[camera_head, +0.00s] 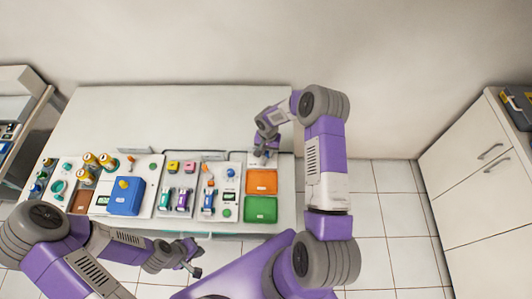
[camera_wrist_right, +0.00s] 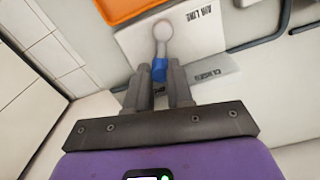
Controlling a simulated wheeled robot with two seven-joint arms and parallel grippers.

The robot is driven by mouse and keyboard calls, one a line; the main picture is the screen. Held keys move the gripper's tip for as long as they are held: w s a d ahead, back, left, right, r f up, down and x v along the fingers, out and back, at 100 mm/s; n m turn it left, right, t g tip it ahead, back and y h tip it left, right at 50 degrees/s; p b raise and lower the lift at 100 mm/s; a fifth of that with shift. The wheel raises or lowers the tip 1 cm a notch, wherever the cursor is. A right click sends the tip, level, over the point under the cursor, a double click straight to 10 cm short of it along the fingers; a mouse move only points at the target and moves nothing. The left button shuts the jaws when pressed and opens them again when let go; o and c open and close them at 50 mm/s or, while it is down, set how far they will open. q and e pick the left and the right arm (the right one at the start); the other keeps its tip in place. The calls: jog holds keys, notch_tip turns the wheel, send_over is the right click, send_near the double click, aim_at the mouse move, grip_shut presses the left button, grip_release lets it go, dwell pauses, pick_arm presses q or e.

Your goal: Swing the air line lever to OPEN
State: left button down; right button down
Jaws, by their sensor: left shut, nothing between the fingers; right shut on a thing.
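The air line lever (camera_wrist_right: 161,42) has a round pale grey pivot, a grey arm and a blue grip end, on a white plate (camera_wrist_right: 190,32) printed AIR LINE. My right gripper (camera_wrist_right: 159,82) is shut on the blue end, with a finger on each side of it. A second label (camera_wrist_right: 208,76), upside down and hard to read, lies beside the lever. In the head view my right gripper (camera_head: 263,153) is at the back right of the table and mostly hides the lever. My left gripper (camera_head: 196,271) is shut and empty, in front of the table's front edge.
An orange tray (camera_head: 262,174) and a green tray (camera_head: 261,216) lie just in front of the plate. Left of them are panels with small handpieces, a blue box (camera_head: 125,200) and several jars. The table's back half (camera_head: 170,115) is clear.

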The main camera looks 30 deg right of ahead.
jog(key=shift+s+d+f+m+b, duration=0.1)
jog(key=shift+s+m+b, duration=0.05)
jog(key=shift+m+b, duration=0.4)
jog(key=shift+s+d+m+b, duration=0.1)
jog(key=shift+s+m+b, duration=0.05)
jog(key=shift+m+b, duration=0.4)
jog(key=shift+s+m+b, duration=0.25)
jog(key=shift+m+b, duration=0.4)
jog(key=shift+m, duration=0.15)
jog(key=c, duration=1)
grip_release()
notch_tip(320, 180, up, 8)
jog(key=shift+f, duration=0.1)
